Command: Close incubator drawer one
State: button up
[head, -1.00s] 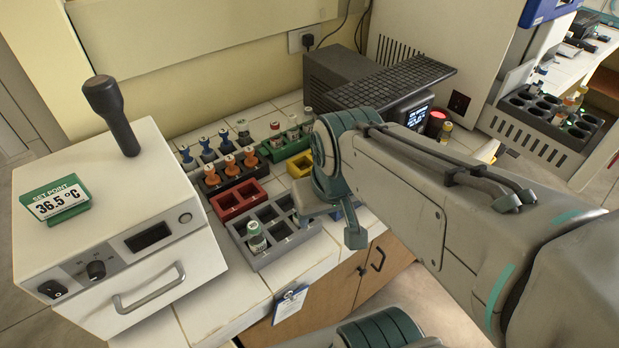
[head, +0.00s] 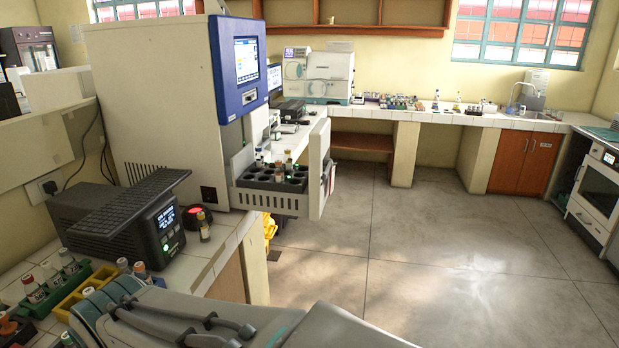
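The incubator (head: 160,95) is a large cream cabinet with a blue screen panel, standing on the bench at the left of the head view. One drawer (head: 319,172) stands pulled out from its lower front, with a pale upright front panel and a slotted side. In it is a dark rack (head: 244,180) with round wells and several capped vials. No drawer number is readable. Part of my arm crosses the bottom of the view, well apart from the drawer. My gripper is out of view, so its fingers are hidden.
A black analyser box (head: 115,222) with a small screen, a red-topped round device (head: 197,216) and a vial (head: 204,228) stand on the near bench. Vial racks (head: 50,288) are at lower left. The floor (head: 450,260) right of the drawer is clear.

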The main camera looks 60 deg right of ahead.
aim_at(304, 191)
jog(key=k, duration=0.35)
jog(key=z, duration=3)
jog(key=i, duration=1.3)
jog(key=u, duration=1.6)
jog(key=k, duration=0.65)
jog(key=z, duration=0.4)
jog(key=i, duration=0.95)
jog(key=z, duration=0.2)
